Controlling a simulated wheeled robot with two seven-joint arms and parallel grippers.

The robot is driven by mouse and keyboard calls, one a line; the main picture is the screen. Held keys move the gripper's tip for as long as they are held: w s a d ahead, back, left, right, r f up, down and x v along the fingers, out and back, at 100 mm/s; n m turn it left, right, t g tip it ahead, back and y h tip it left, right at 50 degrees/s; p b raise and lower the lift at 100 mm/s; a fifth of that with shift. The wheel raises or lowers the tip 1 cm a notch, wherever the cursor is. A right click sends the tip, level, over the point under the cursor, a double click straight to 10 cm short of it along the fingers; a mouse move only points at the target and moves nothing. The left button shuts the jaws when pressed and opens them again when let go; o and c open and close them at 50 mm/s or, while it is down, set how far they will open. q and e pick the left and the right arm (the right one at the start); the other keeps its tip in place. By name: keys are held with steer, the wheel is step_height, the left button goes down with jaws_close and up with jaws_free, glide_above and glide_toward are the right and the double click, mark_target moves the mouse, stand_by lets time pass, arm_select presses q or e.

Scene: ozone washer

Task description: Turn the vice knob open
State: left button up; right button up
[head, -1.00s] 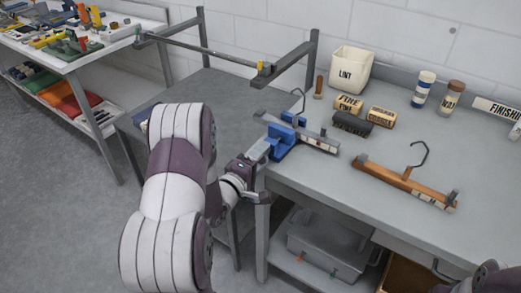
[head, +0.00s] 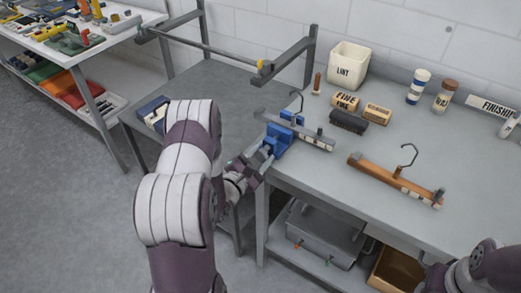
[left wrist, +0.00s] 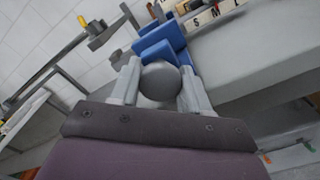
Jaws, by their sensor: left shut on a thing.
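The blue vice (head: 277,141) is mounted at the left front edge of the grey workbench. A grey hanger bar (head: 300,132) with a hook lies across it. In the left wrist view the vice (left wrist: 162,42) is just ahead, with its round grey knob (left wrist: 160,80) between my left fingers. My left gripper (left wrist: 160,90) is shut on the knob, a finger on each side. In the head view my left gripper (head: 256,163) is at the vice's near side, small and partly hidden. My right arm shows at the lower right corner; its fingers are not visible.
A wooden hanger (head: 398,182), a lint bin (head: 348,66), brush blocks (head: 349,121) and bottles (head: 418,86) stand on the workbench (head: 330,165). A metal frame rail (head: 215,53) stands behind. A grey box (head: 325,236) sits on the shelf below.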

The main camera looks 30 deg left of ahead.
arm_select(q)
steer(key=n+p, duration=0.1)
steer(key=n, duration=0.1)
steer(key=shift+r+n, duration=0.1)
steer(key=shift+n, duration=0.3)
steer(key=shift+r+n+p, duration=0.1)
steer(key=shift+n+p, duration=0.7)
steer(key=shift+p, duration=0.15)
steer(key=n+p, duration=0.2)
steer(key=p, duration=0.2)
steer(key=shift+n, duration=0.3)
steer(key=shift+f+n+p, duration=0.2)
steer(key=shift+n+p, duration=0.4)
steer(key=shift+p, duration=0.6)
steer(key=shift+f, duration=0.1)
steer(key=o, duration=1)
steer(key=shift+c, duration=0.2)
